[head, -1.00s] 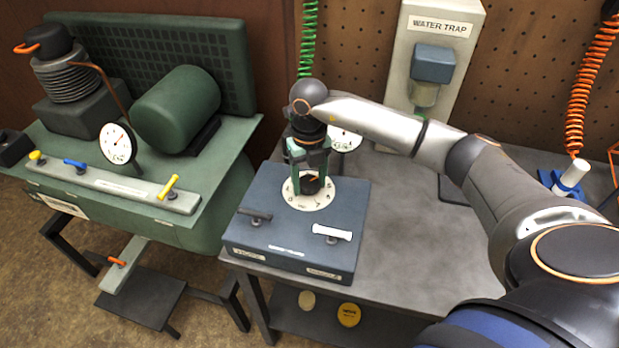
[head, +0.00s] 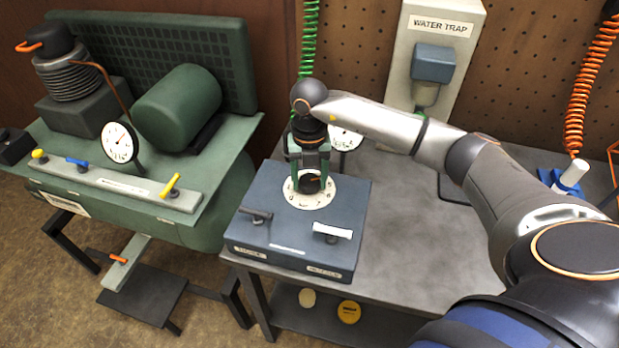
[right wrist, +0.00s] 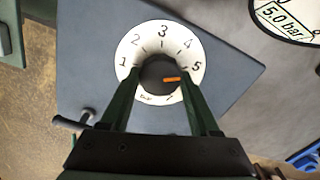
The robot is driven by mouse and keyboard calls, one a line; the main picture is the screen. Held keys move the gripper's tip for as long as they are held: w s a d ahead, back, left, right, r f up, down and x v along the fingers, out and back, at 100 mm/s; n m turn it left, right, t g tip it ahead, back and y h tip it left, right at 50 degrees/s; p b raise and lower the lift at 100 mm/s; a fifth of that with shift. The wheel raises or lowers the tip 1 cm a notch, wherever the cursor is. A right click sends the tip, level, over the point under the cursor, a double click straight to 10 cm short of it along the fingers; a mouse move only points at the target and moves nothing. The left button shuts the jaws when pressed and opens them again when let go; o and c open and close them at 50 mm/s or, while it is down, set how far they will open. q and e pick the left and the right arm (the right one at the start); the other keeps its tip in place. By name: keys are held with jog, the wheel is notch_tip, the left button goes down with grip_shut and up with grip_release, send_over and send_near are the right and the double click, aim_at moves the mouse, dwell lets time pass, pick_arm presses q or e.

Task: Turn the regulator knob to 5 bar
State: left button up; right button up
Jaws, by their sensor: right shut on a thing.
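The regulator knob (right wrist: 157,75) is dark with an orange pointer mark, at the centre of a round white dial (right wrist: 160,32) numbered around its rim. In the right wrist view the mark points right, close to the 5 and slightly below it. The dial (head: 308,201) lies on a blue-grey box (head: 273,183). My right gripper (head: 310,180) reaches down from above, shut on the knob with a finger on each side. The fingers hide part of the dial's lower rim. A gauge (right wrist: 294,20), cut off at the top right of the wrist view, shows "5.0 bar". My left gripper is not in view.
The box has a dark lever (head: 257,215) and a white lever (head: 332,231) in front of the dial. A green compressor bench (head: 215,180) with a gauge (head: 119,142) stands left. A water trap (head: 433,65) stands behind. The grey tabletop (head: 410,235) right of the box is clear.

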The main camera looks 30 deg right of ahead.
aim_at(310, 181)
jog(key=shift+w+r, duration=0.1)
jog(key=o, duration=1.3)
jog(key=shift+o, duration=0.2)
notch_tip(310, 181, up, 12)
jog(key=b, duration=0.1)
jog(key=shift+r, duration=0.2)
